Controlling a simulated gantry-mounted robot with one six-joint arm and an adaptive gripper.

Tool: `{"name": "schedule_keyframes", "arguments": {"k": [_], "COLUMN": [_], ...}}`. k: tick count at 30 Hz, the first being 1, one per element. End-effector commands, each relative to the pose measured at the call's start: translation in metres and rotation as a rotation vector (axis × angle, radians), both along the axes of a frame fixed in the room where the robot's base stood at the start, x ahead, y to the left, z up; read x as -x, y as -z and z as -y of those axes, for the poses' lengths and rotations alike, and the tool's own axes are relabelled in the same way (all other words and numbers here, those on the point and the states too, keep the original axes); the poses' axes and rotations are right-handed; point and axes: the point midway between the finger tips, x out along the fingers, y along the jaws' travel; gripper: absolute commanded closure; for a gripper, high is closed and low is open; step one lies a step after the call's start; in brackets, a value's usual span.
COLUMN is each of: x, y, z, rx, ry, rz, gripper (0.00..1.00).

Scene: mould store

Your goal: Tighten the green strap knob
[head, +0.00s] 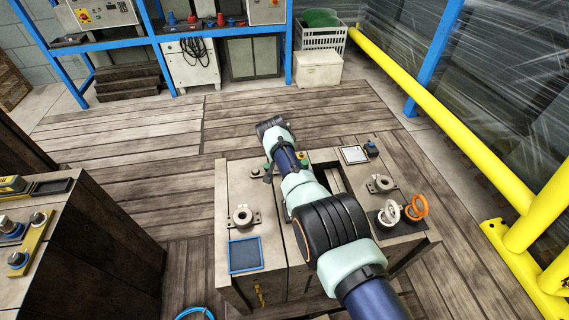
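My arm reaches over the grey mould block (236,190) in the middle of the head view. My gripper (268,177) is small and dark, pointing down at the block's far left part, partly hidden by my own wrist. A small patch of green (266,166) shows right at the gripper and looks like the green strap knob. Most of it is hidden, so I cannot tell whether the fingers touch it or how far they are apart. The strap itself cannot be made out.
A bench (75,250) stands left. Yellow rails (455,130) run along the right.

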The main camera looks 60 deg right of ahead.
Motion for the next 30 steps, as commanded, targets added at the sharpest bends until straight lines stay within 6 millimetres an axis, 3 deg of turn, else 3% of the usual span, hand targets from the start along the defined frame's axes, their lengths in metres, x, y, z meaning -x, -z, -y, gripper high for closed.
{"name": "schedule_keyframes", "arguments": {"k": [18,19,22,23,30], "x": [0.0002,0.0002,0.0,0.0,-0.0001], "y": [-0.0003,-0.0003,-0.0004,-0.0004,-0.0006], "z": [-0.0004,-0.0005,-0.0004,-0.0003,-0.0002], "rx": [-0.002,-0.001,-0.001,-0.001,0.0], "ry": [0.018,0.018,0.017,0.017,0.017], "rz": [-0.002,-0.001,0.0,0.0,0.0], "gripper": [1.0,0.63,0.47,0.43,0.42]}}
